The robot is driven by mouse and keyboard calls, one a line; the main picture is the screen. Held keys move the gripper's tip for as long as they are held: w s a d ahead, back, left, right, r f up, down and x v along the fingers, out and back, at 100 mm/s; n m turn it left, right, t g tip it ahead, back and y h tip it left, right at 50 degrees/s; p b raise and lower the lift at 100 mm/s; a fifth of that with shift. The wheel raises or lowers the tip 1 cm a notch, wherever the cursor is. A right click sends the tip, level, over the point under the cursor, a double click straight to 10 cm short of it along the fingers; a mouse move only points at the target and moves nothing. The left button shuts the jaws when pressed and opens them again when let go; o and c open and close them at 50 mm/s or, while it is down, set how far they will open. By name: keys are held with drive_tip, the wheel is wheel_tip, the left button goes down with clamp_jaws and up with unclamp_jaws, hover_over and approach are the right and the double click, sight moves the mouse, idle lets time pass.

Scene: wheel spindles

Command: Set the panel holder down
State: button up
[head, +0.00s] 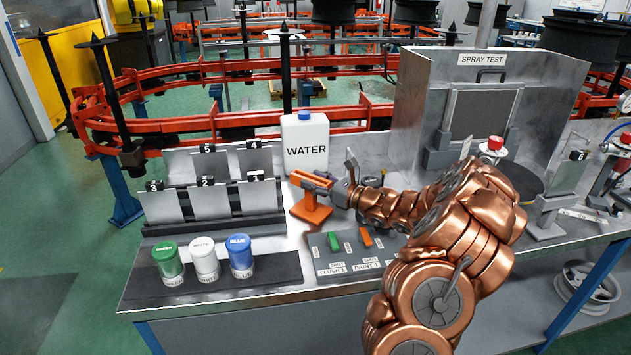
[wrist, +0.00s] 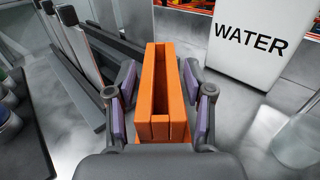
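The panel holder is an orange slotted block (head: 312,184) on a flat orange foot (head: 311,212). In the head view it stands upright on the metal bench, and its foot appears to rest on the bench top. My gripper (head: 334,190) is at its right end. In the wrist view the orange holder (wrist: 162,90) lies between the two purple-padded fingers of my gripper (wrist: 160,68). A narrow gap shows at the left finger, and the right finger is very close to the holder's side. The holder's slot is empty.
A white WATER container (head: 305,145) stands just behind the holder. A rack of grey panels (head: 212,197) is to the left. Paint cups (head: 204,259) stand in front of it. A button board (head: 350,248) lies in front right. The spray test box (head: 484,110) is at right.

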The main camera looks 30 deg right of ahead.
sight(329, 186)
drive_tip(key=shift+o, duration=0.5)
drive_tip(key=shift+r, duration=0.15)
drive_tip(key=b+v, duration=0.1)
drive_tip(key=v, duration=0.6)
drive_tip(key=shift+s+d, duration=0.1)
drive_tip(key=shift+s, duration=0.15)
drive_tip(key=s+a+r+n+g+y, duration=0.2)
drive_tip(key=a+n+g, duration=0.15)
drive_tip(key=a, duration=0.55)
drive_tip(key=s+a+r+n+g+y, duration=0.1)
drive_tip(key=a+n+g+y, duration=0.1)
drive_tip(key=a+n, duration=0.45)
drive_tip(key=s+a+r+n+g+y, duration=0.2)
drive_tip(key=a+g, duration=0.1)
drive_tip(key=a, duration=0.7)
drive_tip(key=s+a+f+n+g+h, duration=0.2)
drive_tip(key=s+a+n+g, duration=0.55)
drive_tip(key=s+a, duration=0.4)
drive_tip(key=s+a+f+n+g+h, duration=0.25)
drive_tip(key=s+n, duration=0.35)
drive_tip(key=s, duration=0.3)
drive_tip(key=s+d+f+n+h, duration=0.1)
drive_tip(key=s+d+n+h, duration=0.5)
drive_tip(key=s+d+h, duration=0.2)
drive_tip(key=s+d, duration=0.2)
drive_tip(key=s, duration=0.2)
drive_tip(key=shift+d+f, duration=0.2)
drive_tip(key=shift+f, duration=0.15)
